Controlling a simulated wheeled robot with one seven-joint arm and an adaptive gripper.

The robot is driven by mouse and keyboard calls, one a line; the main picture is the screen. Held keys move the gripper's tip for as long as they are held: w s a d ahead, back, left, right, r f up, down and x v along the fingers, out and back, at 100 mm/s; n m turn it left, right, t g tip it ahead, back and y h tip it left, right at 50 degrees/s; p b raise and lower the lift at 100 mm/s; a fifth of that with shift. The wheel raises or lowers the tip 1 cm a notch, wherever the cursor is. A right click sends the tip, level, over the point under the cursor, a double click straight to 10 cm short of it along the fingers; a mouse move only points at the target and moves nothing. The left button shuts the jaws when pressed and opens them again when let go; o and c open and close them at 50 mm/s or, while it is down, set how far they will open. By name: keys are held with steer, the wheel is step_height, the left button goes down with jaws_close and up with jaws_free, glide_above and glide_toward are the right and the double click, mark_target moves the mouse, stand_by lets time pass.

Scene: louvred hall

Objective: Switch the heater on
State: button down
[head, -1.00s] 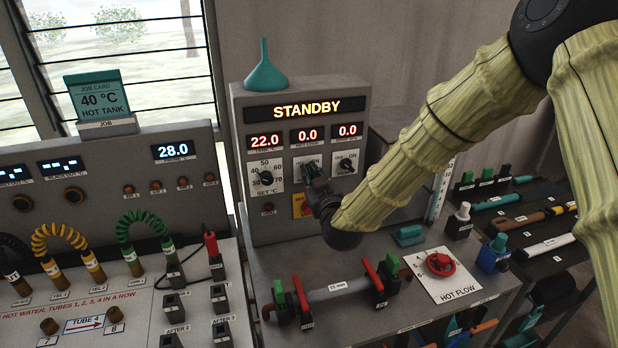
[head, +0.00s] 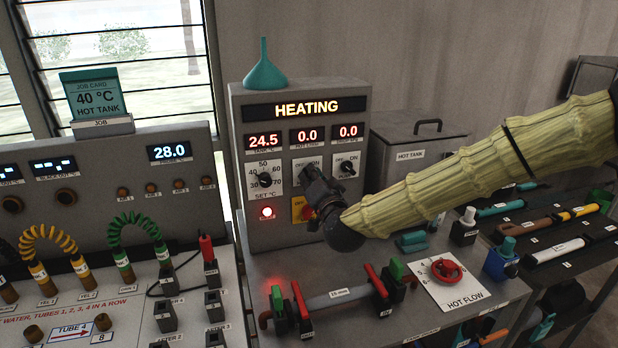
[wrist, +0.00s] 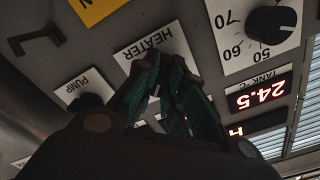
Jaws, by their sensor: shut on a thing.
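The grey heater cabinet (head: 240,170) stands at the back of the bench, and its top display (head: 305,109) reads HEATING. The tank readout (head: 265,142) shows 24.5, also seen in the wrist view (wrist: 258,94). A red lamp (head: 267,212) is lit below the set dial (head: 264,180). My gripper (head: 312,178) is at the middle switch plate of the cabinet. In the wrist view its green-padded fingers (wrist: 170,90) are shut at the HEATER plate (wrist: 160,50). The heater knob itself is hidden between the fingers.
The pump switch (head: 347,168) is just right of my gripper. A yellow plate (head: 298,208) is below, partly covered. A teal funnel (head: 265,68) stands on the cabinet. The red flow valve (head: 447,271) and a pipe with red-handled clamps (head: 335,298) are in front.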

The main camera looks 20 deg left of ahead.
steer(key=c, duration=1.4)
jaws_free()
steer(key=shift+a, duration=0.1)
steer(key=shift+s, duration=0.1)
steer(key=v, duration=0.7)
steer(key=shift+b, duration=0.4)
steer(key=v, duration=1.2)
